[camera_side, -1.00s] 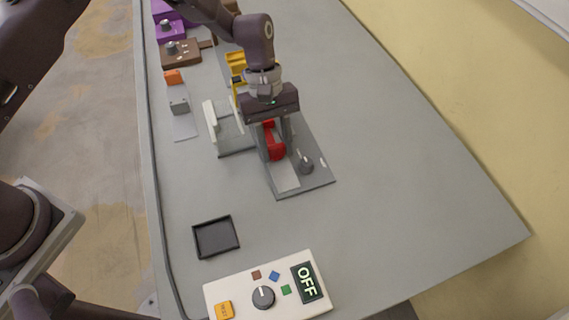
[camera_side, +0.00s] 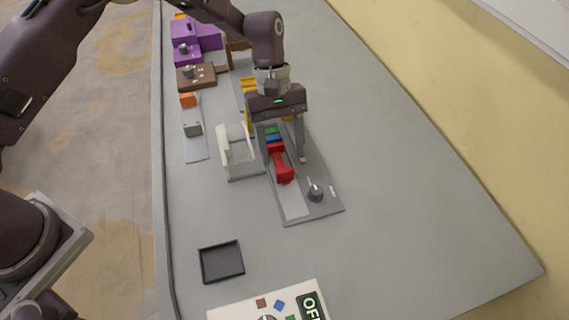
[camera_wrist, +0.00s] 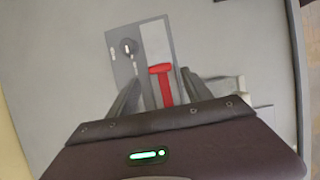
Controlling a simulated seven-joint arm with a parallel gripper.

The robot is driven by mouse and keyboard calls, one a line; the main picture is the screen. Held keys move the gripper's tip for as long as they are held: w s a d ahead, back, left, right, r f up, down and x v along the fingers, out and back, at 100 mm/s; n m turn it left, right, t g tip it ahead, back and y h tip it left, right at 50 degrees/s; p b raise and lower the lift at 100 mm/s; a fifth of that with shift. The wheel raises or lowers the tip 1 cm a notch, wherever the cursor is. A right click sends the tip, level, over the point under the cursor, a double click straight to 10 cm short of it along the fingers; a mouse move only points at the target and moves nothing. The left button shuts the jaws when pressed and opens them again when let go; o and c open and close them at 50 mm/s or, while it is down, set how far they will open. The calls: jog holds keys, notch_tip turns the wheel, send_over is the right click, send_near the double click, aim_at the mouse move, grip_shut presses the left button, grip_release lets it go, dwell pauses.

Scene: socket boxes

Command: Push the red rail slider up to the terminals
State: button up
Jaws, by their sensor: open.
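The red rail slider (camera_side: 281,165) sits on the pale track of a grey base plate (camera_side: 318,205) in the side view. Blue and green blocks (camera_side: 272,135) are at the far end of the track, close behind the slider. My gripper (camera_side: 283,160) is open, with one finger on each side of the track, near the blocks and the far end of the slider. In the wrist view the red slider (camera_wrist: 163,82) shows between my two fingers (camera_wrist: 150,85). I cannot tell whether a finger touches it. The blocks are hidden there by my gripper body.
A dark knob (camera_side: 315,190) stands on the plate right of the track. A white upright bracket (camera_side: 238,155) stands close on the left. A black tray (camera_side: 221,262) and a white control panel (camera_side: 250,308) are nearer. The table to the right is clear.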

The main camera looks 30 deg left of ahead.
aim_at(285, 169)
jog(key=shift+s+d+v, duration=0.1)
jog(key=shift+v, duration=0.7)
jog(key=shift+s+d+v, duration=0.15)
jog(key=shift+v, duration=0.7)
jog(key=shift+r, duration=0.25)
jog(key=x, duration=0.7)
grip_shut()
